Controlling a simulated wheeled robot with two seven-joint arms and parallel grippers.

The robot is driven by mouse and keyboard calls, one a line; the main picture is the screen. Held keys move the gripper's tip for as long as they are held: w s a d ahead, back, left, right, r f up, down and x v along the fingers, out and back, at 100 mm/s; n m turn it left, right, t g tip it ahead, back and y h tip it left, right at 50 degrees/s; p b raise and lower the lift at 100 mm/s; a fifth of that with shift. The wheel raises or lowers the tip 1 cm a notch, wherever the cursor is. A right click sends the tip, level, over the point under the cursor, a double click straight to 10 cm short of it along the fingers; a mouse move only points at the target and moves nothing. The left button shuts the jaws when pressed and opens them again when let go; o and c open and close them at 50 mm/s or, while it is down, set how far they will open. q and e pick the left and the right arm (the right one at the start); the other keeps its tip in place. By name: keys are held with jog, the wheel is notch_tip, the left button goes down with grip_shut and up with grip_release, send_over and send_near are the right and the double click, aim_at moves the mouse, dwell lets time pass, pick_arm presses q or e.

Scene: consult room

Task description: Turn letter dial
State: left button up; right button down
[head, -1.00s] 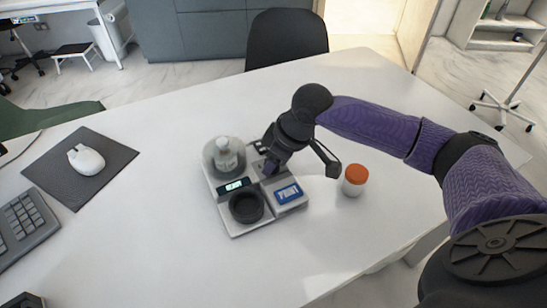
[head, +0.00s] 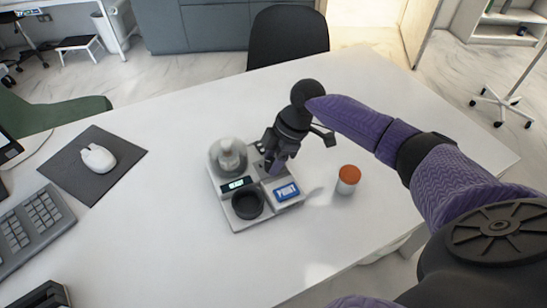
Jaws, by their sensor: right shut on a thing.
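A grey tabletop device (head: 232,213) lies on the white table. It has a clear dome (head: 227,156) over a pale object, a small lit display (head: 237,184), a black round cup (head: 247,204) and a blue PRINT button (head: 286,193). My right gripper (head: 271,163) reaches down from the right onto the device's back right part. It is shut on the letter dial there, which the fingers and wrist mostly hide. The letter on the dial cannot be read. My left gripper is not in view.
A white jar with an orange lid (head: 348,179) stands right of the device. A mouse (head: 98,158) on a dark mat (head: 122,149) and a keyboard (head: 34,230) lie at the left. A black chair (head: 287,36) stands behind the table. The table's front middle is clear.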

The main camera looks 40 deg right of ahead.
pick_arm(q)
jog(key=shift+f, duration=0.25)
pick_arm(e)
jog(key=shift+n+g, duration=0.3)
jog(key=shift+n, duration=0.7)
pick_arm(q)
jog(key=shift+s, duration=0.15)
pick_arm(e)
jog(key=shift+c, duration=1.2)
grip_release()
pick_arm(q)
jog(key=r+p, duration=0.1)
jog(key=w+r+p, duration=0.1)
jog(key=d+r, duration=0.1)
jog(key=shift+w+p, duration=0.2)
jog(key=shift+p, duration=0.2)
pick_arm(e)
jog(key=v, duration=0.9)
jog(key=shift+d+r, duration=0.2)
jog(key=shift+r, duration=0.2)
jog(key=shift+w, duration=0.1)
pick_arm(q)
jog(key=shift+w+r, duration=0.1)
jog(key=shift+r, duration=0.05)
pick_arm(e)
jog(key=shift+r, duration=0.1)
